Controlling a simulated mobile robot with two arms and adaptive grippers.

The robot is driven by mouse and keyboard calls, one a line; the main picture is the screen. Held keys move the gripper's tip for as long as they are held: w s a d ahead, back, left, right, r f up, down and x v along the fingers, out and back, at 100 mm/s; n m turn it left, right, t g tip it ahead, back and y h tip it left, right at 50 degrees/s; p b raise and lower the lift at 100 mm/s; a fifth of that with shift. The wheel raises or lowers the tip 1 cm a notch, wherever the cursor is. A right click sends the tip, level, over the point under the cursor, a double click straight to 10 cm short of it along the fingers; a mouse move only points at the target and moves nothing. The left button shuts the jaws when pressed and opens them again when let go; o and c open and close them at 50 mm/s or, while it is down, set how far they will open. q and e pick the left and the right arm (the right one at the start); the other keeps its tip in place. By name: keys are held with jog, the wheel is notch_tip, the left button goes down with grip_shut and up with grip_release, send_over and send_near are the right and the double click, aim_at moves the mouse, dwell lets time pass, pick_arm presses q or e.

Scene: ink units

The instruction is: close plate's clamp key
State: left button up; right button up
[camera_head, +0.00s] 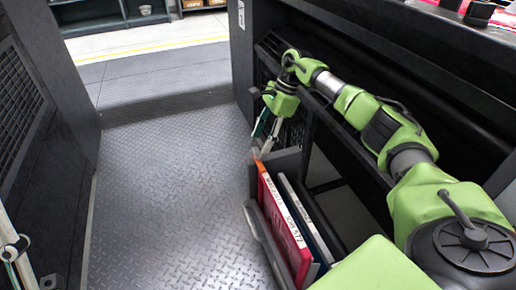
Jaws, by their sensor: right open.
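My right arm, in green covers, reaches from the lower right up and away along the dark machine's side. My right gripper (266,135) is at its far end, small in the view, pointing down beside the machine's dark side panel. It is open, with nothing visible between its fingers. I cannot make out the plate or its clamp key; they are hidden or outside the view.
A holder with a red binder (284,228) and a dark blue binder (311,222) stands below my right gripper. The metal tread floor (175,200) is clear. A dark cabinet (45,95) bounds the left; shelving (110,14) stands far back.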

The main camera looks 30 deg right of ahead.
jog(key=v, duration=0.6)
jog(key=shift+d+r, duration=0.25)
jog(key=shift+s, duration=0.1)
